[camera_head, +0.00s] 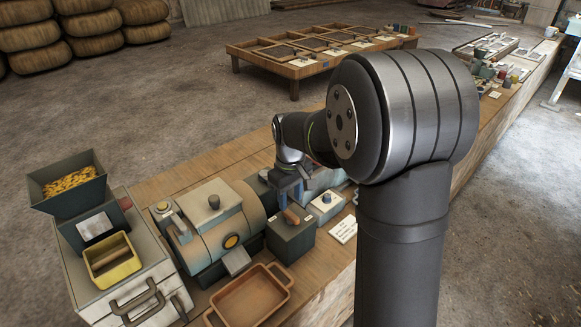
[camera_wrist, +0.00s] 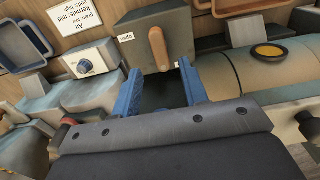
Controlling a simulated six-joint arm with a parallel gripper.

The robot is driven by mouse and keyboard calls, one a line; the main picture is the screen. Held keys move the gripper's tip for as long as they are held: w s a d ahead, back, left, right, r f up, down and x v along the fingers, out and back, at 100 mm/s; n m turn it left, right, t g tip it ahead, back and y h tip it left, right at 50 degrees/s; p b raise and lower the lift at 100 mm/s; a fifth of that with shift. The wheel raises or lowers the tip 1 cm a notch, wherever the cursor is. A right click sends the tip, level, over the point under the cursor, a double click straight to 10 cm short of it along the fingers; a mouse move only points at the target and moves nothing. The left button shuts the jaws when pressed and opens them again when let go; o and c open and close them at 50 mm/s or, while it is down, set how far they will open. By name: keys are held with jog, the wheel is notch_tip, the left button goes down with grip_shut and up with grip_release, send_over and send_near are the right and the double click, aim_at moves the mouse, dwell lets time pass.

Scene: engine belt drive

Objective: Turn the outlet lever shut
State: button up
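The outlet lever (camera_wrist: 158,48) is a brown rounded handle on a dark grey box (camera_wrist: 182,30). In the wrist view it stands nearly upright in the picture, with a small "open" label (camera_wrist: 125,38) to its left. In the head view the lever (camera_head: 291,216) is on the box (camera_head: 290,240) beside the drum machine. My gripper (camera_wrist: 160,72) has its two blue fingers spread apart with nothing held. The lever's lower end lies between the fingertips in the picture; I cannot tell whether they touch it. In the head view my gripper (camera_head: 291,190) is just above and behind the lever.
The drum machine (camera_head: 205,216) stands close left of the box. A box with a blue knob (camera_head: 325,201) and a white sign (camera_head: 343,229) are to its right. A terracotta tray (camera_head: 270,271) is in front. A hopper of yellow grain (camera_head: 70,182) stands far left.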

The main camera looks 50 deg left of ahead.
aim_at(291, 213)
notch_tip(291, 213, up, 12)
dwell(0.3)
dwell(0.5)
notch_tip(291, 213, down, 17)
jog(key=shift+f, duration=0.2)
dwell(0.4)
jog(key=shift+r, duration=0.1)
